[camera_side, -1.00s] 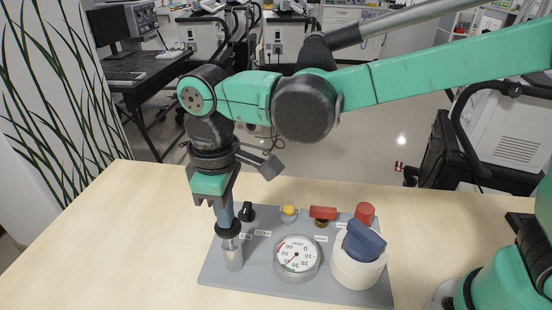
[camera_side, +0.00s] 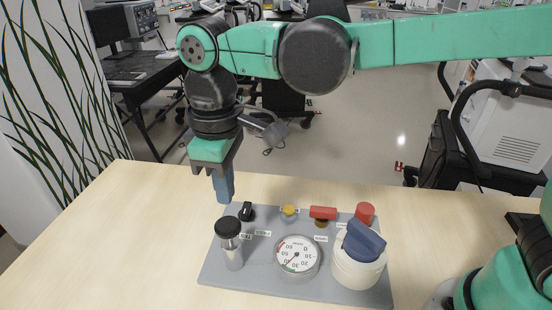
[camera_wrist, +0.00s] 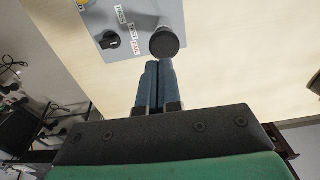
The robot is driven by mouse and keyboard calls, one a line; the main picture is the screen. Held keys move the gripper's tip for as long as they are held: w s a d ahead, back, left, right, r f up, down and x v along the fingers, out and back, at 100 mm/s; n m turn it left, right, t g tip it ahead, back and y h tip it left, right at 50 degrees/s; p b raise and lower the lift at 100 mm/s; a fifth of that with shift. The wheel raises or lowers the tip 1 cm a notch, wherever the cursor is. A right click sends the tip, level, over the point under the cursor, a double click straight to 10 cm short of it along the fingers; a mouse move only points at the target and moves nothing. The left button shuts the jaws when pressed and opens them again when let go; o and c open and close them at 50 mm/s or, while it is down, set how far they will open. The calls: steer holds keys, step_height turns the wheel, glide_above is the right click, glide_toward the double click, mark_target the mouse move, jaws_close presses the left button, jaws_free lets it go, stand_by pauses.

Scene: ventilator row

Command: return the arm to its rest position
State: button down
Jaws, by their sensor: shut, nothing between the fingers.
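My gripper (camera_side: 225,199) is shut and empty, pointing down. Its blue fingertips are above and slightly behind the black-capped metal cylinder (camera_side: 232,252) in the side view, with a gap between. In the wrist view the blue fingers (camera_wrist: 158,68) lie together, just below the round black cap (camera_wrist: 164,43) in the picture. The cylinder stands upright on the left end of the grey panel (camera_side: 262,284).
The panel also carries a gauge (camera_side: 297,256), a white cylinder with a blue knob (camera_side: 364,243), a red cylinder (camera_side: 365,212), a red-handled valve (camera_side: 323,213), a yellow knob (camera_side: 289,211) and a black knob (camera_side: 247,211). The wooden table (camera_side: 110,235) is clear at left.

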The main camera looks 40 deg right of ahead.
steer(key=s+d+f+m+t, duration=0.1)
steer(key=s+d+m+t, duration=0.1)
steer(key=d, duration=0.7)
steer(key=s+d+f+m+t, duration=0.1)
steer(key=d+m+t, duration=0.4)
steer(key=d, duration=0.5)
steer(key=shift+s+d+m, duration=0.3)
steer(key=shift+s+m, duration=0.4)
steer(key=shift+m, duration=0.2)
